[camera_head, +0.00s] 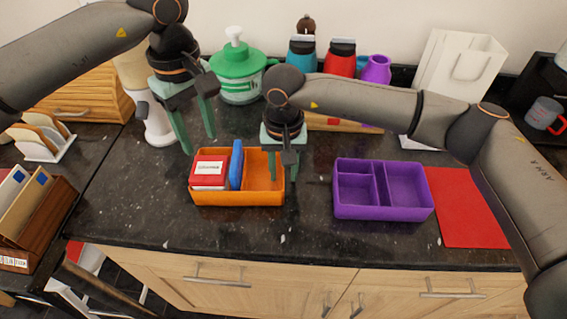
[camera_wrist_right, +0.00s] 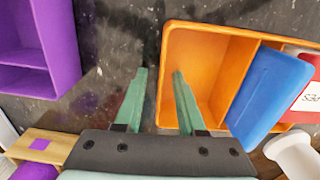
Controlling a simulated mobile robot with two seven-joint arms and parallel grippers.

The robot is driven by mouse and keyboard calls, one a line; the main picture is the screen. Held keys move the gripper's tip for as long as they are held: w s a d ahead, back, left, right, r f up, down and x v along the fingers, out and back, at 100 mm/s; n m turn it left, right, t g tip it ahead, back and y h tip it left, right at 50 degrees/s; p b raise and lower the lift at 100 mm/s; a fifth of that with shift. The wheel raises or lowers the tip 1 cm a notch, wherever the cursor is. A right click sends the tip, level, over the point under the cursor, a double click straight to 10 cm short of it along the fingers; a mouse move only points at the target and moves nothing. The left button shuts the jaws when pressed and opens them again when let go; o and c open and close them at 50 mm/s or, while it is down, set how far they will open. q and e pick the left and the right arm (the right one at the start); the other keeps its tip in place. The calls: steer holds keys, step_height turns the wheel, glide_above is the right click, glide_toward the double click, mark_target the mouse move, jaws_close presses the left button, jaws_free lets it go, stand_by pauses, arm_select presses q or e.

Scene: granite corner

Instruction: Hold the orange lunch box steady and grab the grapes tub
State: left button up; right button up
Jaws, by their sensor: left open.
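The orange lunch box (camera_head: 240,198) stands on the dark counter; it also shows in the right wrist view (camera_wrist_right: 208,30). A red tub with a white label (camera_head: 209,176) sits in its left part. In the right wrist view the label on the tub (camera_wrist_right: 309,92) is cut off and upside down, apparently ending in "PES". A blue slab-like piece (camera_head: 237,166) leans beside the tub. My left gripper (camera_head: 203,145) is open and empty, above the box's back left. My right gripper (camera_wrist_right: 158,72) is open, its fingers on either side of the box's right wall, not closed on it.
A purple divided box (camera_head: 383,212) and a red mat (camera_head: 470,205) lie to the right. A green-lidded jar (camera_head: 238,75), teal and red containers and a purple vase (camera_head: 376,70) stand behind. Counter between the two boxes is clear.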

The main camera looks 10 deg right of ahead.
jaws_close()
stand_by(1.9)
